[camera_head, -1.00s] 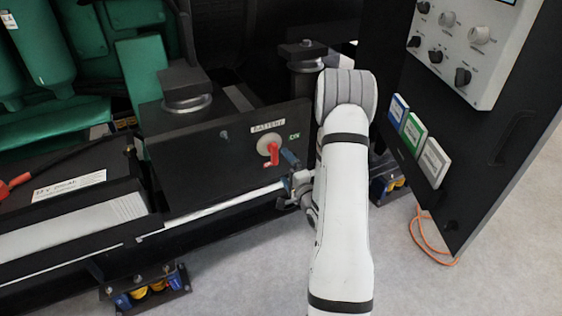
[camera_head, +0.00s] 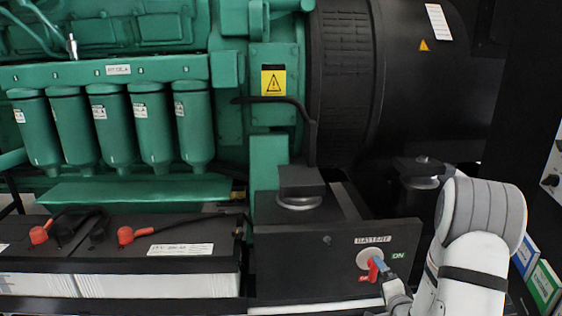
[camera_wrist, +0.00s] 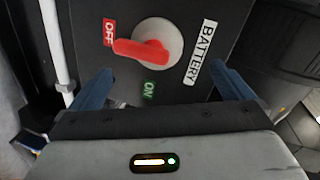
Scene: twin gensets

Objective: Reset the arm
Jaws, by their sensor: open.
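My gripper (camera_head: 386,272) is at the lower right of the head view, close in front of the black battery switch panel (camera_head: 290,265). The wrist view shows its two blue fingers spread wide, with my gripper (camera_wrist: 160,90) open and empty. The red battery switch handle (camera_wrist: 140,52) sits on a pale round plate (camera_wrist: 172,38) just beyond the fingers. It points toward the red OFF label (camera_wrist: 109,32); the green ON label (camera_wrist: 149,89) is at another side. In the head view the handle (camera_head: 371,269) is partly hidden by my gripper. My white arm covers the panel's right side.
Batteries (camera_head: 140,250) with red terminal caps (camera_head: 125,235) stand left of the panel. The green engine (camera_head: 110,80) and black generator housing (camera_head: 430,90) rise behind. A dark cabinet (camera_head: 530,90) with blue and green cards stands close right of my arm.

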